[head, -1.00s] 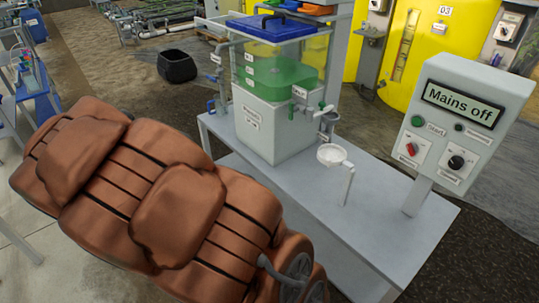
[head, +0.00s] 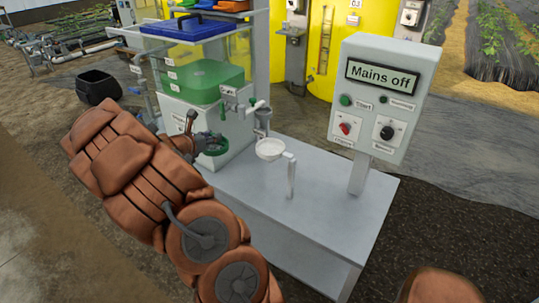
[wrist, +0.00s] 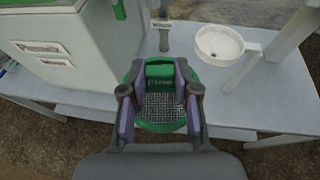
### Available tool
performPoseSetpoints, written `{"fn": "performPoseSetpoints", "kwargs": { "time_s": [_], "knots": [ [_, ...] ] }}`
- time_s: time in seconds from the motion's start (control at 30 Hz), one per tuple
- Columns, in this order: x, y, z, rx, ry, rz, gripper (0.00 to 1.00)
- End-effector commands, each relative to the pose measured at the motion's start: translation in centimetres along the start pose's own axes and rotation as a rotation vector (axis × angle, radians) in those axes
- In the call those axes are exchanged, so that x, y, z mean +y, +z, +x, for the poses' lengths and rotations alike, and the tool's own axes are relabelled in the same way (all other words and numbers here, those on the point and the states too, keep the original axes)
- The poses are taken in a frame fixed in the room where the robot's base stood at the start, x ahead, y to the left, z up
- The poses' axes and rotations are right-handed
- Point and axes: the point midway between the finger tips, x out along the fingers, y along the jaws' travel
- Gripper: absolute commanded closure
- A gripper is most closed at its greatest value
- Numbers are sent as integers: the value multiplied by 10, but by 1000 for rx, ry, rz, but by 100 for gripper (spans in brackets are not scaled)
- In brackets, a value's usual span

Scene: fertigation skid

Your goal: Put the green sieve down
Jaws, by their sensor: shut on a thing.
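The green sieve (wrist: 160,110) is a round green piece with a grey mesh and a green block at its far side. My gripper (wrist: 158,80) is shut on it in the wrist view, with a finger on each side of the block. The sieve is over the near part of the grey bench (wrist: 235,105); whether it touches the bench I cannot tell. In the head view the sieve (head: 214,148) shows small in front of the tank's white base, and my gripper (head: 207,138) is partly hidden by my arm.
A white round bowl on a bracket (head: 270,149) stands right of the sieve. The control box reading "Mains off" (head: 383,97) rises at the bench's right end. The tank with green liquid (head: 203,82) stands behind. The bench's front right (head: 310,220) is bare.

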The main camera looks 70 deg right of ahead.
Motion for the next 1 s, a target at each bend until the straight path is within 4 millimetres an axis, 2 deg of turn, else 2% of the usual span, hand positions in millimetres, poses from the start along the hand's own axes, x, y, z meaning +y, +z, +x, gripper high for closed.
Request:
{"fn": "performPoseSetpoints", "kwargs": {
  "time_s": [0.03,0.1,0.33,1.0],
  "knots": [
    [-12,-4,13,-1,-35,13,100],
    [-25,-6,24,-2,-73,28,100],
    [-47,-11,44,-1,-131,48,100],
    [-115,12,136,-1,-131,49,100]
  ]
}}
